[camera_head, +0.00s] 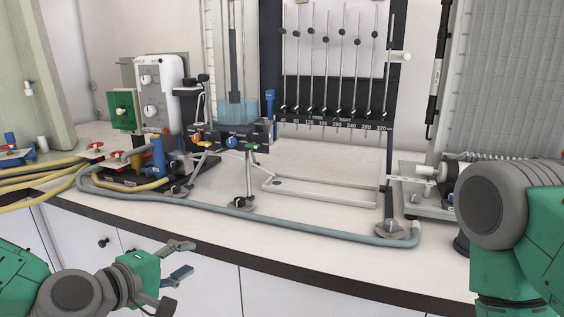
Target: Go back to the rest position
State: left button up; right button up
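My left gripper (181,260) is at the lower left, at the end of the green and grey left arm. Its two fingers are apart with nothing between them. It is in front of the bench's front edge and touches nothing that I can see. My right arm (515,225) fills the lower right with a grey joint and green links. Its gripper is not in view. The manometer board (335,125) stands upright at the back of the bench, with several thin vertical tubes and a scale.
A white bench (250,220) with a dark front edge spans the view. A grey-blue hose (290,231) lies along its front. Yellow hoses (40,175), a control box (160,90) and a water column (237,75) stand left. An apparatus (430,185) is near my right arm.

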pick_arm(q)
jog(key=s+d+f+m+g+y, duration=0.1)
jog(key=s+f+m+g, duration=0.2)
jog(key=s+f, duration=0.5)
jog(key=s+d+f+m+g+y, duration=0.1)
jog(key=s+f+m+g, duration=0.2)
jog(key=s+f, duration=0.55)
jog(key=s+a+f+m+g+y, duration=0.2)
jog(key=s+a+f+m+g, duration=0.1)
jog(key=s+a+f, duration=0.2)
jog(key=s+a+f+m+g+y, duration=0.2)
jog(key=s+a+f, duration=0.4)
jog(key=s, duration=0.4)
jog(key=f+m+g, duration=0.1)
jog(key=m, duration=0.1)
jog(key=shift+f+m+y, duration=0.15)
jog(key=shift+m+y, duration=0.15)
